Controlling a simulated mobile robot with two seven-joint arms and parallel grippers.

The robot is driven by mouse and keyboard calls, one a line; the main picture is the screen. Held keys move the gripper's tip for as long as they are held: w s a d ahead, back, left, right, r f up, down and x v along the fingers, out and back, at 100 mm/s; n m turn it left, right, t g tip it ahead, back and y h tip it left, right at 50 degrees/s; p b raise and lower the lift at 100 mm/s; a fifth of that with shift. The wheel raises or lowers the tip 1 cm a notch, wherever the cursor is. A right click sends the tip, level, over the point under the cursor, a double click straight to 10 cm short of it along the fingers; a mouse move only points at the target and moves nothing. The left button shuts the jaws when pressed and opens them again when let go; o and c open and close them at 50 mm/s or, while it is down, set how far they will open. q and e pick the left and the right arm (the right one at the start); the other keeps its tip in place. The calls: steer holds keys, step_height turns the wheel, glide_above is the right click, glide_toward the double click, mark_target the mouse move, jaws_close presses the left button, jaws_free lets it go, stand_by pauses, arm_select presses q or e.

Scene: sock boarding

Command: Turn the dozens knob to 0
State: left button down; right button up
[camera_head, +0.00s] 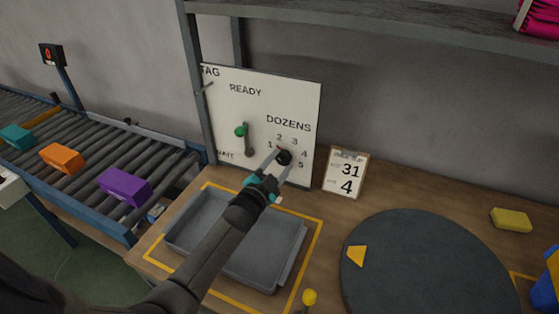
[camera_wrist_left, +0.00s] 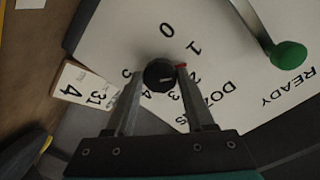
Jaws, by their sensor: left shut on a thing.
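The dark round dozens knob (camera_head: 284,157) is on the white panel (camera_head: 300,98), below the word DOZENS, with digits around it. My left gripper (camera_head: 279,155) reaches it from the front. In the left wrist view, the knob (camera_wrist_left: 160,74) sits between the two fingertips of my left gripper (camera_wrist_left: 163,76), which is shut on it. A white line shows on the knob's face. A small red mark (camera_wrist_left: 182,66) shows at its edge, on the side of the 1 and 2. The 0 (camera_wrist_left: 167,30) is visible and clear of the fingers. My right gripper is not in view.
A green-tipped lever (camera_head: 241,130) is left of the knob on the panel. A clipboard (camera_head: 346,174) showing 31 and 4 stands to the right. A grey tray (camera_head: 186,240) lies below my left arm. A dark turntable (camera_head: 430,265) is at right, a conveyor (camera_head: 85,150) at left.

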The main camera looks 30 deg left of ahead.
arm_select(q)
steer(key=n, duration=0.2)
steer(key=shift+n+p, duration=0.3)
steer(key=shift+n, duration=0.1)
steer(key=n, duration=0.3)
steer(key=shift+n, duration=0.3)
steer(key=n, duration=0.3)
steer(key=shift+n+t, duration=0.3)
steer(key=shift+n, duration=1.8)
steer(key=shift+c, duration=1.4)
jaws_free()
